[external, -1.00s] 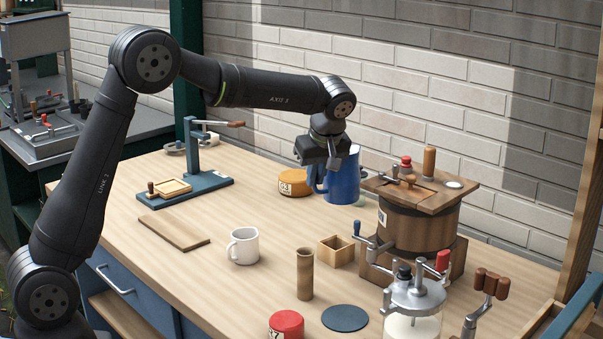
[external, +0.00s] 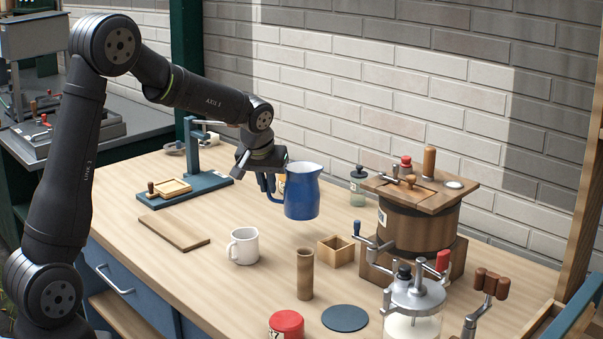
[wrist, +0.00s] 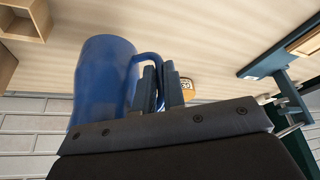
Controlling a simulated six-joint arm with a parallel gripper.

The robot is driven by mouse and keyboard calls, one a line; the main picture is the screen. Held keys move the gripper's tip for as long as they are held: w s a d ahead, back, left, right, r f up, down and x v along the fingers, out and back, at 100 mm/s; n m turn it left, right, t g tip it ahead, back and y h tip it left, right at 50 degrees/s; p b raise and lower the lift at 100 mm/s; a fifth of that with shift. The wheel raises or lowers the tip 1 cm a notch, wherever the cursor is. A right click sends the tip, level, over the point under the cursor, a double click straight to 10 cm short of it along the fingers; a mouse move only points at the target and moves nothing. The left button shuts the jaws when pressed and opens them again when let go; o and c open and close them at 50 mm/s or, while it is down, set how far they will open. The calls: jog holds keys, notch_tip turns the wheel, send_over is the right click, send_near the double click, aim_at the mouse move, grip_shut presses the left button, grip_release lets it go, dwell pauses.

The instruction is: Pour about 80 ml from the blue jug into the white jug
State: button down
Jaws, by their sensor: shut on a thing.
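The blue jug (external: 302,193) is upright and held above the table in the external view. My gripper (external: 266,183) is shut on its handle, at the jug's left side. In the wrist view the blue jug (wrist: 103,83) shows left of the fingers, and my gripper (wrist: 160,88) closes around the handle. The contents of the blue jug cannot be seen. The white jug (external: 243,246), a small mug-like vessel with its handle on the left, stands on the table, to the front left of the blue jug and apart from it.
A small wooden box (external: 336,251) and a wooden cylinder (external: 305,274) stand right of the white jug. A wooden board (external: 174,228) lies to its left. A wooden churn (external: 418,225) and a lidded glass jar (external: 358,188) stand at the right and back.

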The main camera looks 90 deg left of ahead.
jog(key=s+a+f+m+t+h, duration=0.1)
jog(key=s+a+m, duration=0.2)
jog(key=s, duration=0.6)
jog(key=s+a+f+m+t+h, duration=0.1)
jog(key=s+a+f+m+t, duration=0.1)
jog(key=s+m, duration=0.5)
jog(key=shift+s+a, duration=0.9)
jog(key=shift+s, duration=0.3)
jog(key=shift+d, duration=0.1)
jog(key=w+d+r+m+g+y+p, duration=0.2)
jog(key=w+d+r+g+y, duration=0.3)
jog(key=d+r+y, duration=0.1)
jog(key=shift+w+d+m+y, duration=0.35)
jog(key=shift+d+y, duration=0.4)
jog(key=shift+y, duration=0.35)
jog(key=shift+w+d+r+m+g+y+p, duration=0.45)
jog(key=shift+d+r+g+y+p, duration=0.35)
jog(key=shift+p, duration=1.2)
jog(key=shift+w+r+p, duration=0.15)
jog(key=shift+p, duration=0.7)
jog(key=shift+w+d+r+y, duration=0.2)
jog(key=shift+d+r+y, duration=0.1)
jog(key=shift+y, duration=0.2)
